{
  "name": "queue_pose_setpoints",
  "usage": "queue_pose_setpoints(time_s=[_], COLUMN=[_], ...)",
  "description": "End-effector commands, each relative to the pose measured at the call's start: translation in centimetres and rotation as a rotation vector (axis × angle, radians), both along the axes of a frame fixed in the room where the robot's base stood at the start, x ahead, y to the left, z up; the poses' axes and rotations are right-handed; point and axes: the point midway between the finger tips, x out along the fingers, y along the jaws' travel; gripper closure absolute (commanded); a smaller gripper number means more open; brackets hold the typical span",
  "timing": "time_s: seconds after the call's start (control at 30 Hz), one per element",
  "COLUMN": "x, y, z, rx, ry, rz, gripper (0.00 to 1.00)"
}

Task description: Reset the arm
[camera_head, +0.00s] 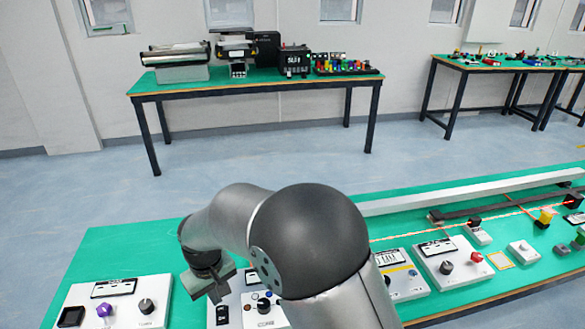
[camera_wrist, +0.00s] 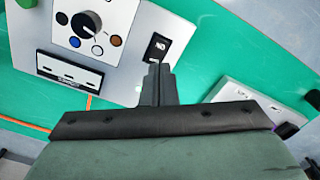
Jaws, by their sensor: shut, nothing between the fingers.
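My arm rises from the bottom of the head view and bends over to the left. My gripper (camera_head: 218,294) points down over the green table (camera_head: 140,250), above a white control box that it partly hides. In the wrist view my gripper (camera_wrist: 158,70) is shut, its two dark fingers together with nothing between them. The fingertips appear in front of a black rocker switch (camera_wrist: 157,47) on the white control box (camera_wrist: 118,50). I cannot tell whether they touch it. That box also has a round knob (camera_wrist: 86,24), several coloured buttons and a black display (camera_wrist: 70,71).
A white box with a purple knob (camera_head: 104,310) stands at the left. More control boxes (camera_head: 452,262) and a conveyor (camera_head: 500,206) lie to the right. A back table (camera_head: 260,84) holds machines. Green table surface is bare behind my gripper.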

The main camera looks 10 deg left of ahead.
Motion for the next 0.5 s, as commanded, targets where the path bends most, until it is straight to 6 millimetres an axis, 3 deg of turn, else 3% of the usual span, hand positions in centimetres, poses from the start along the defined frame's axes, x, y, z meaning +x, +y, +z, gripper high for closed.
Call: queue_pose_setpoints(time_s=[0.07, 0.17, 0.27, 0.33, 0.43, 0.5], x=[0.4, 1.8, 3.0, 3.2, 2.1, 0.3], y=[-0.8, -4.4, -10.6, -15.7, -23.0, -28.0], z=[0.5, 2.5, 5.2, 7.2, 9.5, 10.6], rx=[0.001, 0.005, 0.008, 0.009, 0.013, 0.014], ry=[-0.002, -0.006, -0.011, -0.014, -0.02, -0.022], rz=[-0.015, -0.082, -0.191, -0.283, -0.419, -0.519], gripper=[1.0, 1.0, 1.0, 1.0, 1.0, 1.0])
